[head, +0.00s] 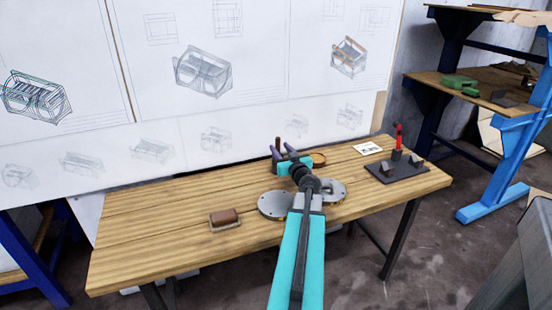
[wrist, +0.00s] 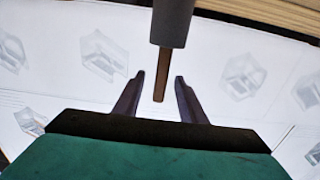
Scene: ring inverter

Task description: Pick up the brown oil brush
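The oil brush shows in the head view as a thin brown upright handle (head: 278,142) just behind my fingers, at the back of the table. In the wrist view, which looks upside down, its brown handle (wrist: 160,88) runs out of a dark grey cylinder (wrist: 170,25). My gripper (head: 282,151) is open, with dark fingers near the handle. In the wrist view the handle lies between the two fingers of my gripper (wrist: 157,76), with a gap on both sides. I cannot tell how far beyond the tips it is. The brush's lower part is hidden.
The wooden table (head: 150,235) carries a brown block brush (head: 224,217), grey discs (head: 275,204) partly behind my arm, a round brown dish (head: 318,158), a white card (head: 368,148) and a dark plate with a red-handled clamp (head: 397,165). The left side of the table is clear.

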